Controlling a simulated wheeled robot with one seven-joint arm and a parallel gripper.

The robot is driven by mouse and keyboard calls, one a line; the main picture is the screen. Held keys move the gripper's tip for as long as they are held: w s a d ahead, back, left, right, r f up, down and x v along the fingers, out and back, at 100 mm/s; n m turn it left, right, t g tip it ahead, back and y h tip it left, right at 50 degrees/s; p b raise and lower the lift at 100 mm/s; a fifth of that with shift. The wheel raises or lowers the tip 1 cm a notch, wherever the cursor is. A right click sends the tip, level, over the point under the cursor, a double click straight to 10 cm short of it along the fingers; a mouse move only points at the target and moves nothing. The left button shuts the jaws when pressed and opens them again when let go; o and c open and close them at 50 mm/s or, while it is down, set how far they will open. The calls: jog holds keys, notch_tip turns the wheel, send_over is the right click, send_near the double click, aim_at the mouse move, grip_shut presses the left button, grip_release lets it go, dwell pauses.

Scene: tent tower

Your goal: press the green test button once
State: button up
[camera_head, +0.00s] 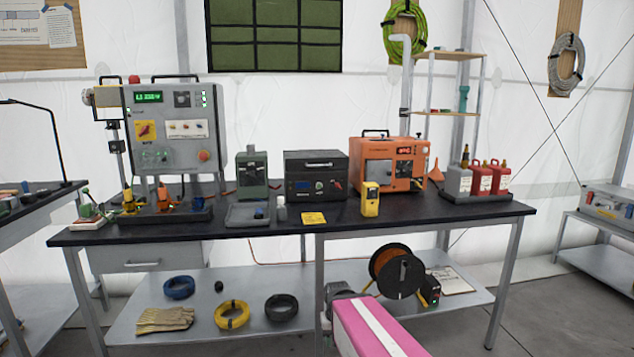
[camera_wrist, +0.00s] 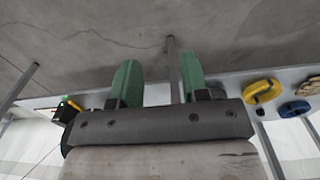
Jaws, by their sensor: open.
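I cannot make out a green test button for certain. The grey control panel (camera_head: 176,125) at the back left of the workbench has a green display, small green lights, a yellow switch and a red button. A small white box (camera_head: 88,217) with green and red parts sits at the bench's left end; its details are too small to tell. My gripper (camera_wrist: 158,80) shows two green fingers, apart with nothing between them. In the head view my pink and white arm reaches toward the bench's front, low and below the tabletop; its fingers are not clear there.
The dark workbench top (camera_head: 400,213) carries a green device (camera_head: 253,172), a black unit (camera_head: 316,174), an orange unit (camera_head: 388,160), a yellow meter (camera_head: 370,200) and red bottles (camera_head: 481,180). The lower shelf (camera_head: 200,308) holds cable coils, gloves (camera_head: 165,320) and an orange reel (camera_head: 390,265).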

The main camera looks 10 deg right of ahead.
grip_shut()
dwell(1.5)
